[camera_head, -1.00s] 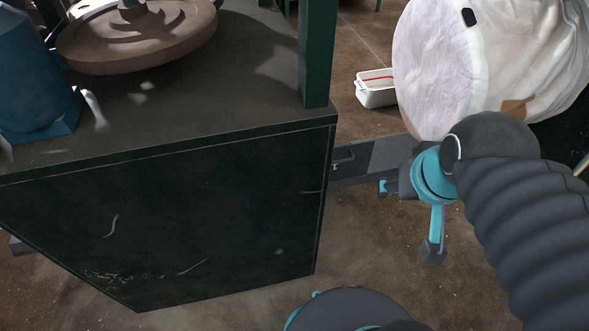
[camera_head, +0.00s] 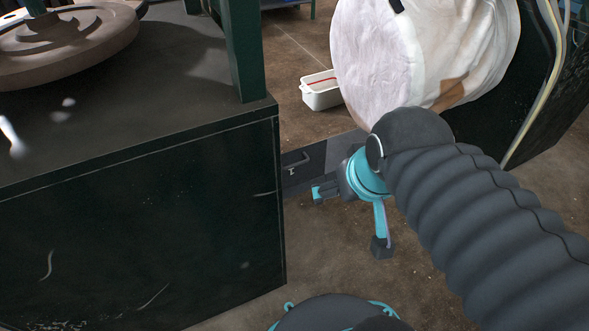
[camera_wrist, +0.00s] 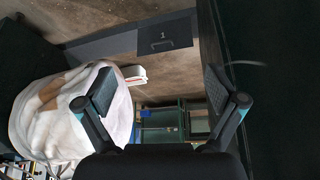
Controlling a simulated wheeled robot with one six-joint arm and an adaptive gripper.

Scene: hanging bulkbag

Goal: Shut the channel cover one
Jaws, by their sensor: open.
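The channel cover one (camera_head: 303,168) is a dark panel with a bar handle, low beside the dark cabinet's right edge. In the wrist view the cover (camera_wrist: 178,42) carries a white "1" and its handle, at the top centre, with the grey channel strip (camera_wrist: 100,42) running left from it. I cannot tell from these views how far open it stands. My gripper (camera_head: 350,220) is open and empty, just right of the cover and apart from it in the head view. Its spread fingers also show in the wrist view (camera_wrist: 157,92), with the cover beyond them.
A large dark cabinet (camera_head: 140,220) fills the left, with a green post (camera_head: 243,50) at its corner. The white bulkbag (camera_head: 430,50) hangs behind my arm. A white tub (camera_head: 322,93) sits on the floor. Brown floor (camera_head: 335,255) is clear below my gripper.

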